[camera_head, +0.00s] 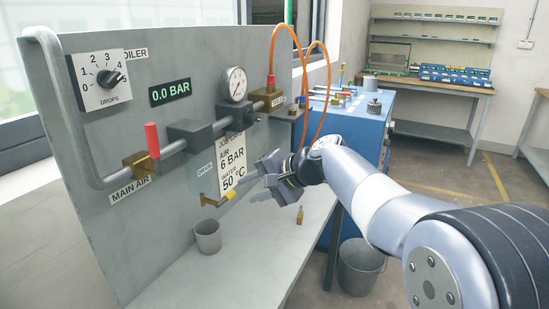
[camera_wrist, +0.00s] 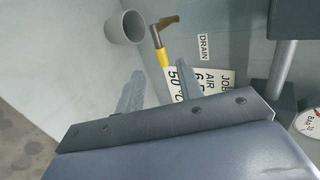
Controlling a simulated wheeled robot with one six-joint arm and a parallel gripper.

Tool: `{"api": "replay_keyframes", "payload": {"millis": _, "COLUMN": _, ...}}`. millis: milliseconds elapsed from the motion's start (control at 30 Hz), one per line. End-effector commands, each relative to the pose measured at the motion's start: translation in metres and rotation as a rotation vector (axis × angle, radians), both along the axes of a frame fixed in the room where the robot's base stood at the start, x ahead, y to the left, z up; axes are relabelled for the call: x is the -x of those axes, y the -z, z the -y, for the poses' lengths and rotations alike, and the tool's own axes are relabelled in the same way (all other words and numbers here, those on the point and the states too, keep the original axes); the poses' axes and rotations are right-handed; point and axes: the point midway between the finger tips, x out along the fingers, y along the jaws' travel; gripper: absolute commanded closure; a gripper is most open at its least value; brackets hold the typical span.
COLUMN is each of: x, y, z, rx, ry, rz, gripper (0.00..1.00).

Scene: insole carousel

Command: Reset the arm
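My gripper (camera_head: 255,182) is at the end of my outstretched arm, in front of the grey panel (camera_head: 88,45) and its lower right part. In the wrist view its two fingers (camera_wrist: 158,78) are spread apart with nothing between them. The fingers point toward the drain valve (camera_head: 215,200), a brass fitting with a yellow handle. The drain valve (camera_wrist: 163,45) also shows just beyond the fingers in the wrist view; I cannot tell whether they touch it. A grey cup (camera_head: 208,237) stands on the bench below the drain.
The panel carries a red-handled main air valve (camera_head: 152,140), a round gauge (camera_head: 235,84), a 0.0 BAR display (camera_head: 170,92) and a drops dial (camera_head: 108,78). Orange hoses (camera_head: 273,50) loop above my wrist. A blue cabinet (camera_head: 358,128) and a bucket (camera_head: 360,268) stand behind my arm.

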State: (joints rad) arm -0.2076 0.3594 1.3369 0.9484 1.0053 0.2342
Motion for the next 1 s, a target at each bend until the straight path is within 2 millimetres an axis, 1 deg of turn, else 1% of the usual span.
{"api": "replay_keyframes", "payload": {"millis": 300, "x": -0.018, "y": 0.033, "z": -0.045, "rx": 0.000, "ry": -0.003, "rz": -0.003, "gripper": 0.65}}
{"api": "replay_keyframes", "payload": {"millis": 500, "x": -0.028, "y": 0.050, "z": -0.068, "rx": 0.000, "ry": -0.002, "rz": -0.003, "gripper": 0.65}}
{"api": "replay_keyframes", "payload": {"millis": 633, "x": -0.032, "y": 0.056, "z": -0.077, "rx": 0.000, "ry": 0.000, "rz": -0.002, "gripper": 0.65}}
{"api": "replay_keyframes", "payload": {"millis": 1000, "x": -0.031, "y": 0.056, "z": -0.076, "rx": -0.011, "ry": 0.001, "rz": -0.027, "gripper": 0.65}}
